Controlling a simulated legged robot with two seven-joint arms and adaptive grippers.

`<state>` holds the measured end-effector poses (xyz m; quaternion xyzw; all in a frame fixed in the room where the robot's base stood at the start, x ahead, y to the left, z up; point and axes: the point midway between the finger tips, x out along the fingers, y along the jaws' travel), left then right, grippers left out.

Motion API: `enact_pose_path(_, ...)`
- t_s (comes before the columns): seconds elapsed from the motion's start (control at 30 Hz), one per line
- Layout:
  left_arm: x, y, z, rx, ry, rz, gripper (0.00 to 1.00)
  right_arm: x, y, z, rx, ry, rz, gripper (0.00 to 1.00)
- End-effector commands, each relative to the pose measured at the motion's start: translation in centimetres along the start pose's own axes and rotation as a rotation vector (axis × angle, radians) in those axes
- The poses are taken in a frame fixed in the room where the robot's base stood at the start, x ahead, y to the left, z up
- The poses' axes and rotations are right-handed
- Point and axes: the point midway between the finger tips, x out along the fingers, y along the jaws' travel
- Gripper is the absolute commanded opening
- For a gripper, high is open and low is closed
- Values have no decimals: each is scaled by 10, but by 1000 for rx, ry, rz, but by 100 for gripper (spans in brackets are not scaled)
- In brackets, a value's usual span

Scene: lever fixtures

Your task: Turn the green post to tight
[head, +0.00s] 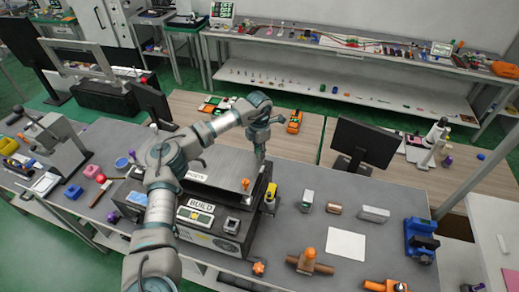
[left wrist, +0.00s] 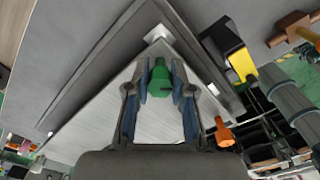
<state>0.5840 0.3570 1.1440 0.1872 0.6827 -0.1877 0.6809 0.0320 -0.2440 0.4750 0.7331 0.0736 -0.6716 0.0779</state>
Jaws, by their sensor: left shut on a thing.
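The green post (left wrist: 159,82) stands between the two fingers of my left gripper (left wrist: 160,85) in the left wrist view, over a flat grey metal plate (left wrist: 115,100). The fingers are shut on it. In the head view my left gripper (head: 260,152) reaches down at the far right corner of the plate (head: 222,160), and the post is hidden behind it. My right gripper is not in view.
A small orange post (head: 245,184) stands near the plate's right edge; it also shows in the left wrist view (left wrist: 223,134). A yellow and black item (head: 270,195) is beside the box. A monitor (head: 363,145) stands to the right. Several small blocks lie on the grey table.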

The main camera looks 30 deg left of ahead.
Motion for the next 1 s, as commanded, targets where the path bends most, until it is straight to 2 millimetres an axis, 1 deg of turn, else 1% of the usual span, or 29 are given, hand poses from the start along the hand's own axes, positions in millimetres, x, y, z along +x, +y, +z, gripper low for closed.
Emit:
enact_pose_path(0.07, -3, 1, 0, 69, -3, 2, 0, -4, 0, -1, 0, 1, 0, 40)
enact_pose_path(0.6, -3, 2, 0, 558, -4, 6, 0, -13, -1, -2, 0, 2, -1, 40)
enact_pose_path(0.8, -4, 2, 0, 686, -5, 8, 0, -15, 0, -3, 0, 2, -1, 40)
enact_pose_path(1.0, -4, 2, 1, 768, -6, 9, 0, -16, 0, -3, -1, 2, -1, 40)
